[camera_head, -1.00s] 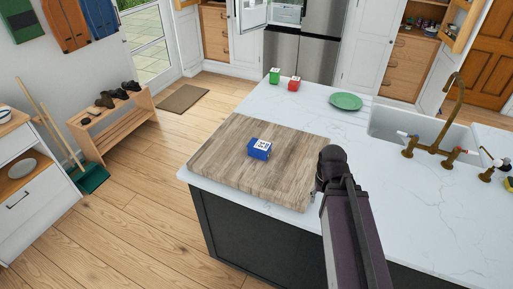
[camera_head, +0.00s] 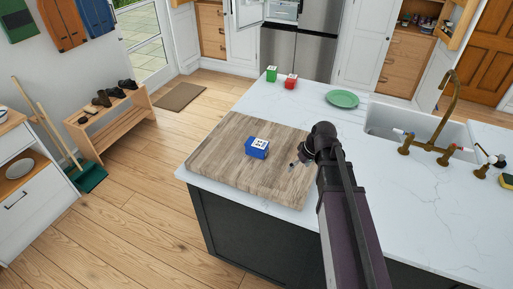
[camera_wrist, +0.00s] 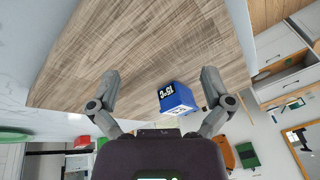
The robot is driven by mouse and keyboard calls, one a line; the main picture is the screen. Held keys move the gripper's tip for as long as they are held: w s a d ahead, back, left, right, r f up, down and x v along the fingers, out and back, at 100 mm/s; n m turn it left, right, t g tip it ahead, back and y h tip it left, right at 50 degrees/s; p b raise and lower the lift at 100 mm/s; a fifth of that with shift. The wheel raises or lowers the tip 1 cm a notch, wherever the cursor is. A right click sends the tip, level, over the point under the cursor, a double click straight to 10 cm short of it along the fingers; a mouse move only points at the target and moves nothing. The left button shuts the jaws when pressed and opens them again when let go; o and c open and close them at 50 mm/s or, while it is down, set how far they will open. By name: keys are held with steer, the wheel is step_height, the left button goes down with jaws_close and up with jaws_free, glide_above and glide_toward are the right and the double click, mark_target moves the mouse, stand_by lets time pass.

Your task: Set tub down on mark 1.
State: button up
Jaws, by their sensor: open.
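A small blue box-shaped container (camera_head: 257,147) with a white-and-dark label on top sits on the wooden board (camera_head: 225,165). It may be the tub; I cannot tell for sure. The wrist view shows the blue container (camera_wrist: 177,98) right of the middle, nearer the right finger, with the bare board (camera_wrist: 150,45) around it. In the head view my gripper (camera_head: 299,160) is small and dark, above the board's right part, to the right of the blue container. I see no readable mark 1.
A sink (camera_head: 385,122) with brass taps (camera_head: 445,125) is at the right. The white counter (camera_head: 400,200) is clear at the front right.

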mark_target(258, 143)
steer(key=w+a+r+n+y, duration=0.2)
steer(key=w+a+n, duration=0.1)
steer(key=w, duration=0.3)
steer(key=w+a+r+n+t+y+p, duration=0.1)
steer(key=w+a+r+n+y, duration=0.1)
steer(key=w, duration=0.5)
steer(key=a+r+n, duration=0.1)
steer(key=a+n, duration=0.1)
steer(key=a, duration=0.1)
steer(key=shift+a+n+t, duration=0.15)
steer(key=shift+n+t, duration=0.15)
steer(key=b+x, duration=0.5)
steer(key=x, duration=0.1)
steer(key=shift+a+f, duration=0.2)
steer(key=shift+f, duration=0.15)
steer(key=shift+b+x, duration=0.65)
steer(key=shift+x, duration=0.2)
steer(key=shift+a+r, duration=0.1)
steer(key=shift+r, duration=0.05)
steer(key=b+x, duration=0.2)
steer(key=x, duration=0.1)
steer(key=shift+s+f+b, duration=0.15)
steer(key=shift+f+b, duration=0.15)
steer(key=shift+b, duration=0.05)
steer(key=shift+b+x, duration=0.65)
steer(key=shift+x, duration=0.3)
